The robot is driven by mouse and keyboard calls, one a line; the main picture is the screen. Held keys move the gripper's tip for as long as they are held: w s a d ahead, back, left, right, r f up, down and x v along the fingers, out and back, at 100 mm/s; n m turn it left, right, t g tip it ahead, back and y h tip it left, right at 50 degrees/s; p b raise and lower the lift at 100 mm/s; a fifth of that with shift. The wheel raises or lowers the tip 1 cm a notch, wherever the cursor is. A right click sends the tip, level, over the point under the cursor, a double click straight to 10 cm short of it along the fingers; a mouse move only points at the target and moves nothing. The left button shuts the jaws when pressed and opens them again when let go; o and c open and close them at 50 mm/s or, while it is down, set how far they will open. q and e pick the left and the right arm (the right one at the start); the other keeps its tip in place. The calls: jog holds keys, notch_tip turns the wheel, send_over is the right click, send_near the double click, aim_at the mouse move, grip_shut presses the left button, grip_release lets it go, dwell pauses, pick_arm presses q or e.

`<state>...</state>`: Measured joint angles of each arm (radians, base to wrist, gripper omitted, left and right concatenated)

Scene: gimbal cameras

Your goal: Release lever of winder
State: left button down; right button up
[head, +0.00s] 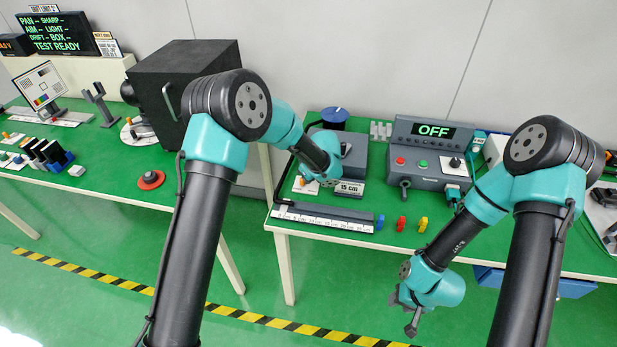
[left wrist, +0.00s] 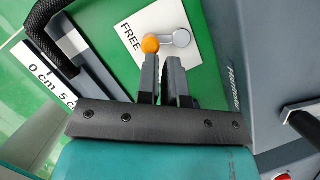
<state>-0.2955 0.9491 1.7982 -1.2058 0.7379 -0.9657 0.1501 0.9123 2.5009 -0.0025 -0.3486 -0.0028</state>
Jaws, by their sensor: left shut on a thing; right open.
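The winder (head: 356,150) is a dark grey box on the green table, with a "15 cm" display at its front. In the left wrist view its lever (left wrist: 176,40) is silver with an orange knob (left wrist: 150,44), and sits on a white plate marked "FREE" (left wrist: 133,36). My left gripper (left wrist: 163,75) is shut, its fingertips at the knob and lever; the fingers partly hide the contact. In the head view my left gripper (head: 325,178) is beside the winder's left side. My right gripper (head: 410,318) is open and empty, in front of the table edge.
A ruler track (head: 325,217) lies along the front of the table. Blue, red and yellow pieces (head: 401,223) stand to its right. A control box (head: 432,152) reading "OFF" stands right of the winder. A second table with a black box (head: 190,75) is at left.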

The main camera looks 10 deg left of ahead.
pick_arm(q)
jog(key=s+d, duration=0.2)
jog(key=d, duration=0.1)
jog(key=shift+s+d, duration=0.15)
jog(key=shift+s, duration=0.2)
jog(key=v, duration=1)
jog(key=shift+w+a, duration=0.1)
jog(key=shift+a, duration=0.15)
